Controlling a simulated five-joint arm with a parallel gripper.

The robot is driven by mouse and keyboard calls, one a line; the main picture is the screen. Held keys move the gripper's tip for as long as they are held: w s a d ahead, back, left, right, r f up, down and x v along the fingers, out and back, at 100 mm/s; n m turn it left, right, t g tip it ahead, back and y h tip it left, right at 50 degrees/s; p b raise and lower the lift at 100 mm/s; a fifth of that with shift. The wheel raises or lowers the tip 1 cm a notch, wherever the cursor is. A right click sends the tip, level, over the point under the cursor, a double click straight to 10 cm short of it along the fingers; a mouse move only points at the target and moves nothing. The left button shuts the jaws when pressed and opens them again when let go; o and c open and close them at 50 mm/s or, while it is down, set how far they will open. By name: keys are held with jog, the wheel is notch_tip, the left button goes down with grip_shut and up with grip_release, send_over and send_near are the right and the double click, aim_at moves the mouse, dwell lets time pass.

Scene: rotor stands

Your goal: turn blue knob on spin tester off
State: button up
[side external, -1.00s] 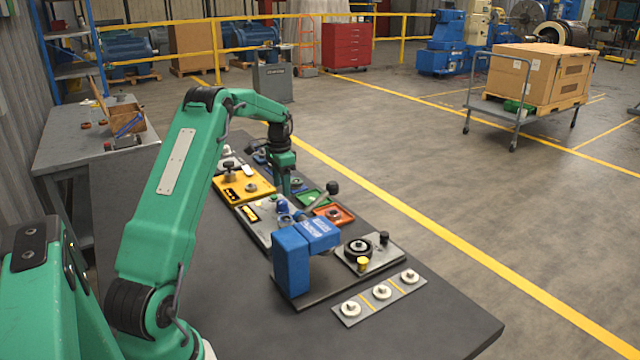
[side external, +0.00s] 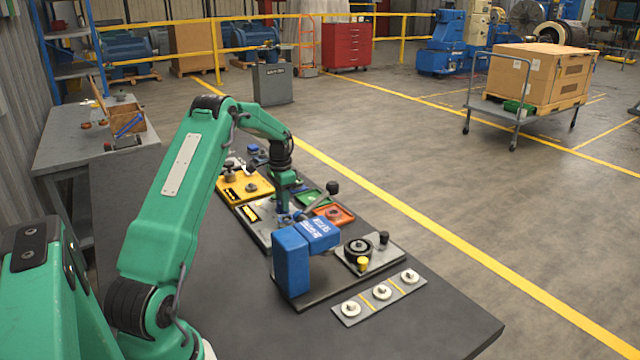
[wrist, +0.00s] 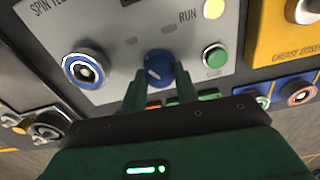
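The blue knob (wrist: 158,68) sits on the light grey spin tester panel (wrist: 112,92), with a pale pointer line on its face. In the wrist view it lies between the tips of my gripper (wrist: 159,76). The green fingers are apart, one on each side of the knob; I cannot tell whether they touch it. In the side view my gripper (side external: 284,203) is low over the spin tester (side external: 257,233) and largely hides the knob.
Beside the knob are a green button (wrist: 215,57) and a round blue-ringed fitting (wrist: 84,70). A yellow grease doser (side external: 236,184) stands behind, an orange tray (side external: 346,212) to the right, and a blue machine (side external: 291,262) in front.

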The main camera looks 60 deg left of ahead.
jog(key=c, duration=0.3)
jog(key=shift+n, duration=0.5)
jog(key=n, duration=0.9)
jog(key=shift+r, duration=0.1)
jog(key=shift+a+n, duration=0.1)
jog(key=shift+n, duration=1.9)
jog(key=o, duration=1)
